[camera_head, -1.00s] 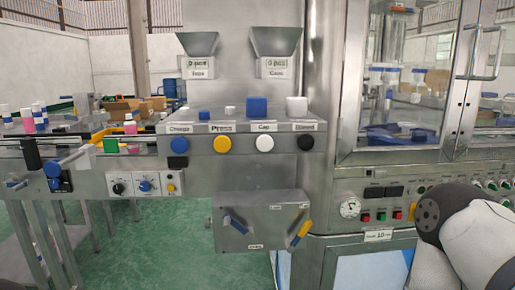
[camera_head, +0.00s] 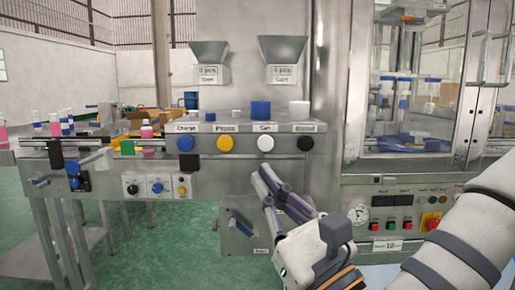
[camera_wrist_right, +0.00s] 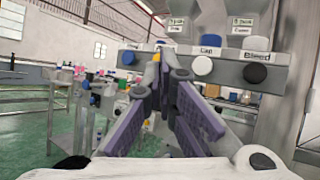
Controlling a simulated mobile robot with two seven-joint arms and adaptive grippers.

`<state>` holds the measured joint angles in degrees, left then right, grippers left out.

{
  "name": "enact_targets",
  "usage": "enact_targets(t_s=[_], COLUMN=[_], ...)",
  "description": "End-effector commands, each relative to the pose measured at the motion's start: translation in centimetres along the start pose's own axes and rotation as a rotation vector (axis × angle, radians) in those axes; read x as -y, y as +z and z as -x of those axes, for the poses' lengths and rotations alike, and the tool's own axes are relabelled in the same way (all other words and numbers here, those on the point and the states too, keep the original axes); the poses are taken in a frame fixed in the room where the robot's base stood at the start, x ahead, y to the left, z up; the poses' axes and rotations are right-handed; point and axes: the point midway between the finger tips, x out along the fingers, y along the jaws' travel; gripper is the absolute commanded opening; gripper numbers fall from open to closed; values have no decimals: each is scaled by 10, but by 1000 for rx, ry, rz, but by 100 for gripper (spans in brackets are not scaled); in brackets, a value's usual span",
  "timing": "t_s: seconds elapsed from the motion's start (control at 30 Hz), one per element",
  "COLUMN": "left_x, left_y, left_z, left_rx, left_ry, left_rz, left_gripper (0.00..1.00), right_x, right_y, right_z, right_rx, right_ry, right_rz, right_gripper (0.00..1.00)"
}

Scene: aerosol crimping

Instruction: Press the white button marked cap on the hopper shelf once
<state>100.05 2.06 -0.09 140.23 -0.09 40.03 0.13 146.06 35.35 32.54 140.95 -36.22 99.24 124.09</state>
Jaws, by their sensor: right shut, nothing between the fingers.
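The white button (camera_head: 265,143) sits on the front of the hopper shelf (camera_head: 225,129) under a label reading Cap. It lies between a yellow button (camera_head: 225,143) on its left and a black button (camera_head: 305,143) on its right. In the right wrist view the white button (camera_wrist_right: 202,66) shows just beyond and right of my fingers. My right gripper (camera_head: 265,176) is shut and empty, below the white button in the head view and apart from it as far as I can tell. It also shows in the right wrist view (camera_wrist_right: 165,72). My left gripper is not in view.
A blue button (camera_head: 185,143) is at the shelf's left. Two hoppers (camera_head: 282,50) hang above. The glass-doored machine (camera_head: 415,90) stands at right, a conveyor with bottles (camera_head: 70,140) at left.

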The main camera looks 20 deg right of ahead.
Motion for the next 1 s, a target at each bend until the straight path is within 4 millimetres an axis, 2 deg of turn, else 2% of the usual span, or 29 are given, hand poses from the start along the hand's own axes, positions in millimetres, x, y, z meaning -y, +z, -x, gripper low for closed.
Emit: enact_targets(t_s=[0.13,0.3,0.67,1.0], left_x=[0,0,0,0], left_y=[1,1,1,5], left_z=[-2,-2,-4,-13], left_rx=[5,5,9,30], left_ry=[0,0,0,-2], left_rz=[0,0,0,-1], left_gripper=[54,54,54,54], right_x=[13,17,20,43], right_y=[28,37,32,6], right_z=[-6,-8,-13,-48], right_rx=[100,130,128,125], right_ry=[-43,-53,-52,-53], right_rz=[-113,-149,-145,-142], right_gripper=[0,0,0,0])
